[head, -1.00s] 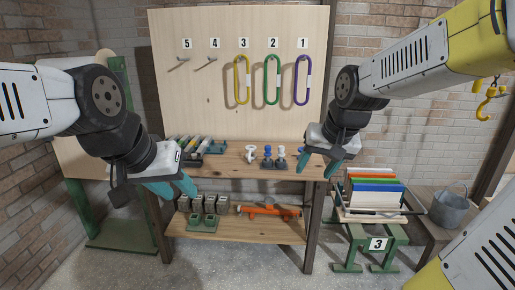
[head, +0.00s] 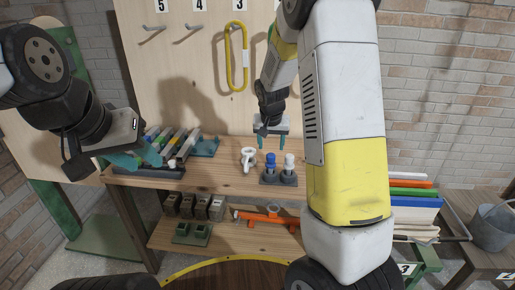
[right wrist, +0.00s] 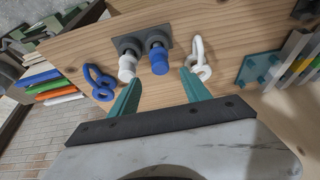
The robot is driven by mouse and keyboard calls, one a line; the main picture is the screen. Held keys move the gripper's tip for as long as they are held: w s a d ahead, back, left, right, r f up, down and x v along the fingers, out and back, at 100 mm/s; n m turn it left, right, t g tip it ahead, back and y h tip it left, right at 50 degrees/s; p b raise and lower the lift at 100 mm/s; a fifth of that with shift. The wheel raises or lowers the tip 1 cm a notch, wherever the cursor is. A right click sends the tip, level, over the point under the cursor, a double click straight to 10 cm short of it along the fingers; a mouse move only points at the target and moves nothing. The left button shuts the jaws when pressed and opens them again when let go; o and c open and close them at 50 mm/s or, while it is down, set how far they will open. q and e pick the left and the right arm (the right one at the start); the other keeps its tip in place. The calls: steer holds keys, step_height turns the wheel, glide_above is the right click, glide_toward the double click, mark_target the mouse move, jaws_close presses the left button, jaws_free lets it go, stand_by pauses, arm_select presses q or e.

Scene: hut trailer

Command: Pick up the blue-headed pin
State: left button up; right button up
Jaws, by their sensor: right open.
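The blue-headed pin (head: 270,160) stands upright in a dark holder (head: 278,179) on the wooden shelf, beside a white-headed pin (head: 289,161). My right gripper (head: 272,141) is open just above and behind the pins. In the right wrist view, the blue head (right wrist: 159,63) shows beyond and between the open teal fingers (right wrist: 160,93), apart from them. The white head (right wrist: 127,66) is near the left finger. My left gripper (head: 127,160) hangs at the left, near the shelf's left end. Its finger gap is not clear.
A white shackle (head: 248,158) lies left of the holder; a blue shackle (right wrist: 98,84) lies on its other side. A rack of tubes (head: 170,150) is at the shelf's left. A pegboard (head: 200,75) rises behind. My right arm hides the shelf's right end.

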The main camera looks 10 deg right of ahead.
mark_target(271, 154)
steer(key=x, duration=0.8)
steer(key=shift+w, duration=0.25)
jaws_close()
